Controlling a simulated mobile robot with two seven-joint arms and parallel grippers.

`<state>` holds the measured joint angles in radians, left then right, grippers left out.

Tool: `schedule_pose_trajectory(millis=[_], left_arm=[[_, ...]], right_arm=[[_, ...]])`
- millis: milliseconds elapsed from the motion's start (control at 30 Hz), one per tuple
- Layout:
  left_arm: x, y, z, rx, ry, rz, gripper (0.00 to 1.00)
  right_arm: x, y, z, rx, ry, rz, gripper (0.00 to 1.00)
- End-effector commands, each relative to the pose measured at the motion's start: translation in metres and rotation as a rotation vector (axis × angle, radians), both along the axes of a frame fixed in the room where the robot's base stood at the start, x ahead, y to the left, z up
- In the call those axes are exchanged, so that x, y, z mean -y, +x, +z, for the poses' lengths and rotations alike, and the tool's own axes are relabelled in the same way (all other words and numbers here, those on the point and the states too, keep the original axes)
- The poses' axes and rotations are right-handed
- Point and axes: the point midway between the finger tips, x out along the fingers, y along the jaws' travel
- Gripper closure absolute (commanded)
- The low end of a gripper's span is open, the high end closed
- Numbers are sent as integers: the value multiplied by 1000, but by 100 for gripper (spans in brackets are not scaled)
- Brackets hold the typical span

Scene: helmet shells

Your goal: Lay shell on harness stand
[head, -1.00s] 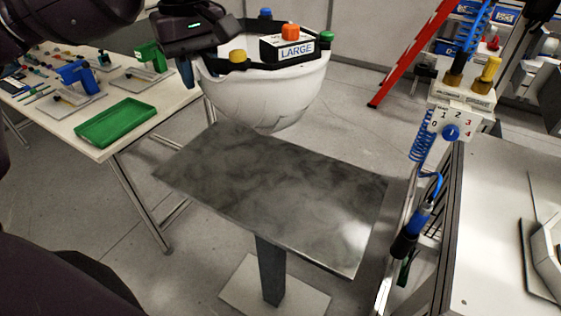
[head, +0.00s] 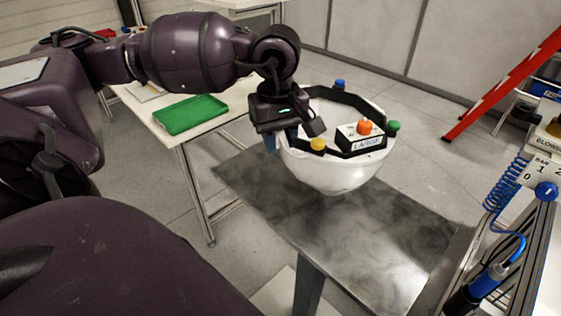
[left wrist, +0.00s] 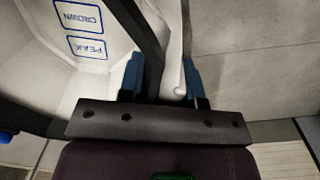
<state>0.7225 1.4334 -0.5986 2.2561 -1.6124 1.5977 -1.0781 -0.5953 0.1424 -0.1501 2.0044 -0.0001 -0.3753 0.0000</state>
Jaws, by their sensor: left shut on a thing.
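The white shell (head: 330,178) is bowl-shaped, open side up. A black band with coloured knobs runs around its rim, and a box labelled LARGE (head: 362,143) sits at the near right. My left gripper (head: 284,138) is shut on the shell's left rim. In the left wrist view, its blue fingers (left wrist: 160,78) straddle the rim, and the inner wall (left wrist: 85,75) shows CROWN and PEAK labels. The shell is over the far part of a grey metal plate (head: 375,240) on a post, which looks like the stand. I cannot tell whether they touch. My right gripper is not in view.
A pale table (head: 150,118) with a green tray (head: 190,114) stands behind on the left. On the right are a bench with a coiled blue hose (head: 507,188) and a red ladder (head: 505,85). The near part of the plate is clear.

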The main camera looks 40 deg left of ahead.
Motion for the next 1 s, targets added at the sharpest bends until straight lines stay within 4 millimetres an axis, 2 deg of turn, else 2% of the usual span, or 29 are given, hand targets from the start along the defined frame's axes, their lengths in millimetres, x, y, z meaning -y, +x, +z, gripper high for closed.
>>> schedule_pose_trajectory(millis=[100, 333, 600, 967, 1000], left_arm=[[0, 0, -12, 1, 0, 0, 100], [0, 0, -24, 2, 0, 1, 100], [0, 0, -57, 1, 0, 1, 100], [0, 1, -61, 1, 0, 0, 100], [0, 0, -61, 0, 1, 0, 65]], right_arm=[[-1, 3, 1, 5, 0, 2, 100], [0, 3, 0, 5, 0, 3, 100], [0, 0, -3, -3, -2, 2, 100], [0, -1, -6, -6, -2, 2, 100], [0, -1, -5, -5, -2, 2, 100]])
